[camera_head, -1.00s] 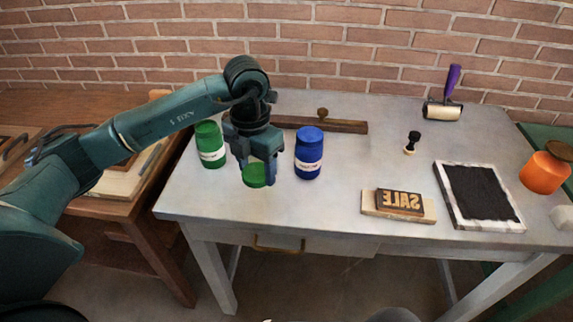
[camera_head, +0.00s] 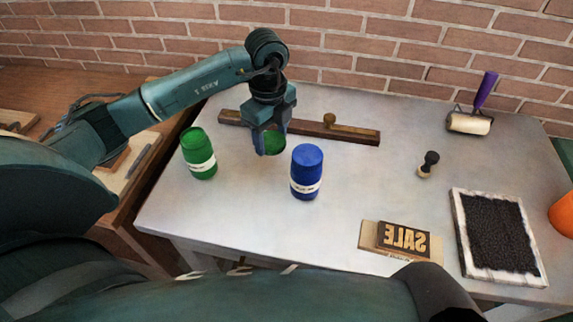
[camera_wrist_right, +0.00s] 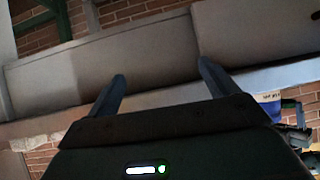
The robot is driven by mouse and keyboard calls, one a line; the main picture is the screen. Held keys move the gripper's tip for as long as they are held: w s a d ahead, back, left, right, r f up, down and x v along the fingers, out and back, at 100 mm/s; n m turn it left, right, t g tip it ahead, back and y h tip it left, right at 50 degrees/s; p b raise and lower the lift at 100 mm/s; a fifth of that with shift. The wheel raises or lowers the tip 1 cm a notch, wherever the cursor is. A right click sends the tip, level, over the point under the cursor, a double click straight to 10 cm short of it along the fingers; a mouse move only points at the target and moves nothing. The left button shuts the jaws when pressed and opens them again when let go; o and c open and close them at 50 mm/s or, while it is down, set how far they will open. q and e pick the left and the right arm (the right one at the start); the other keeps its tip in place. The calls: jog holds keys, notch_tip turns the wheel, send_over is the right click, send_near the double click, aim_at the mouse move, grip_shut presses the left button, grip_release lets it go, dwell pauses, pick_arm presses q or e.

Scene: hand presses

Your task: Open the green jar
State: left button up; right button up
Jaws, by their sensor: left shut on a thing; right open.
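The green jar (camera_head: 199,155) with a white label stands upright on the left part of the table in the head view. I cannot tell for sure whether its top is open. My left gripper (camera_head: 271,146) is shut on a green lid (camera_head: 273,143), to the right of the jar and apart from it. The fingers partly hide the lid. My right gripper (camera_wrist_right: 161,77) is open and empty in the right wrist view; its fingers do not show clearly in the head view.
A blue jar (camera_head: 306,173) stands just right of the left gripper. Behind are a wooden bar with a knob (camera_head: 345,133) and a brick wall. A SALE stamp (camera_head: 403,238), a small stamp (camera_head: 428,165), an ink pad (camera_head: 496,237) and a roller (camera_head: 470,122) lie rightward. The table's middle is clear.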

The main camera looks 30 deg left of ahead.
pick_arm(q)
send_over(272, 173)
notch_tip(272, 173, down, 5)
jog(key=shift+d+f+p, duration=0.1)
jog(key=shift+p, duration=0.2)
notch_tip(272, 173, down, 4)
jog(key=shift+r, duration=0.1)
pick_arm(e)
jog(key=shift+s+f, duration=0.15)
jog(key=shift+s, duration=0.45)
jog(key=shift+w, duration=0.1)
pick_arm(q)
jog(key=shift+f, duration=0.25)
jog(key=o, duration=1.1)
pick_arm(e)
jog(key=shift+w+r, duration=0.15)
jog(key=shift+r, duration=0.15)
